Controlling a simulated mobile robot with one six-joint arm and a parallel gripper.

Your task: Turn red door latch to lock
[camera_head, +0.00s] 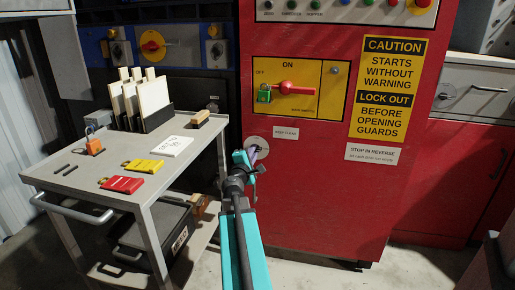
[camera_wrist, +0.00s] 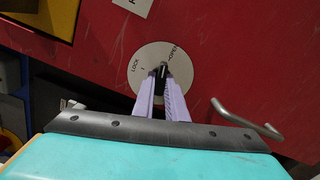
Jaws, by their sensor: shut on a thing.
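The latch is a small black handle (camera_wrist: 163,71) on a round pale plate (camera_wrist: 187,62) fixed to the red door (camera_head: 310,205). The plate carries the words LOCK at its left and OPEN at its upper right in the wrist view. The plate (camera_head: 263,143) also shows in the head view, below the yellow switch panel. My gripper (camera_wrist: 161,84) is shut on the latch handle, with a pale lilac finger on each side. The handle stands roughly upright in the wrist view. The fingers hide its lower part. In the head view my gripper (camera_head: 252,154) partly covers the plate.
A yellow ON/OFF switch panel (camera_head: 325,104) with a red handle and green padlock (camera_head: 264,96) is above. At left, a grey cart (camera_head: 75,174) holds an orange padlock (camera_head: 94,145), red and yellow tags and upright boards. Open floor lies below the door.

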